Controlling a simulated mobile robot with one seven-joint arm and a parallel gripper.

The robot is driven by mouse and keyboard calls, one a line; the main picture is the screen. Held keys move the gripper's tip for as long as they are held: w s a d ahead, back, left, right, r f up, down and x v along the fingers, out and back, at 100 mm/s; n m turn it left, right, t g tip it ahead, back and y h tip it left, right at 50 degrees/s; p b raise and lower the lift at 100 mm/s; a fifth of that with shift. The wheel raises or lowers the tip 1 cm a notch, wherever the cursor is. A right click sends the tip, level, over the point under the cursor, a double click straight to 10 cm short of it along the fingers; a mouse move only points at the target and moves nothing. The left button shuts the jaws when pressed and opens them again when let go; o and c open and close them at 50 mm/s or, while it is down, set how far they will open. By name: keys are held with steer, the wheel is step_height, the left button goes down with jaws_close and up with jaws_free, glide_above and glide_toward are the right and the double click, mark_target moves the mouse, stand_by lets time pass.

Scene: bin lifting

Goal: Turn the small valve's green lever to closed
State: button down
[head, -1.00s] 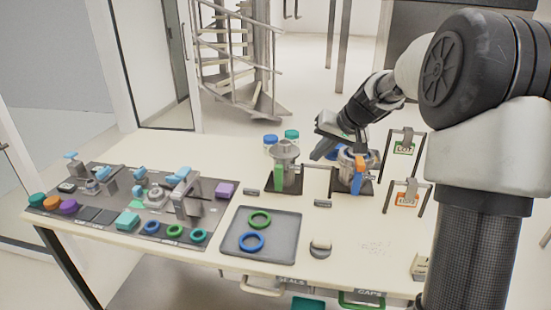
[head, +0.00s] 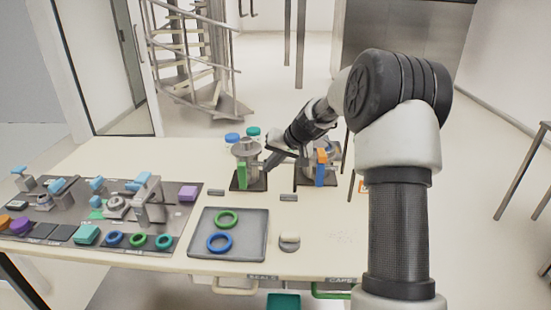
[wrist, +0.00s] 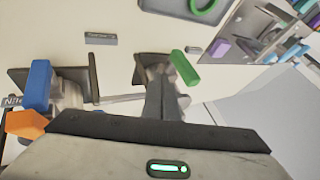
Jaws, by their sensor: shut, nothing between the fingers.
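The small valve (head: 246,156) stands on a dark square base at the middle of the table. Its green lever (head: 242,174) hangs upright on the near side; the lever also shows in the wrist view (wrist: 184,68). My gripper (head: 268,164) is just right of this valve in the head view. In the wrist view my gripper (wrist: 166,92) has its fingers together and empty, beside the green lever. Whether they touch it I cannot tell. The fingers hide part of the valve body.
A second valve with a blue lever (head: 319,175) and an orange part (head: 321,156) stands close on the right, partly behind my arm. A grey tray (head: 260,245) with a green and a blue ring lies in front. A dark board (head: 75,211) with fittings is at the left.

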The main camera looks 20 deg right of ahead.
mark_target(247, 176)
steer(key=w+a, duration=0.1)
steer(key=a+f, duration=0.1)
steer(key=a, duration=0.1)
steer(key=w+a+f, duration=0.1)
steer(key=shift+w+a+f+p, duration=0.15)
steer(key=shift+w+a+p, duration=0.15)
steer(key=shift+w+a, duration=0.1)
steer(key=shift+a+r+h+p, duration=0.25)
steer(key=shift+h+p, duration=0.05)
steer(key=shift+p, duration=0.5)
steer(key=shift+a, duration=0.1)
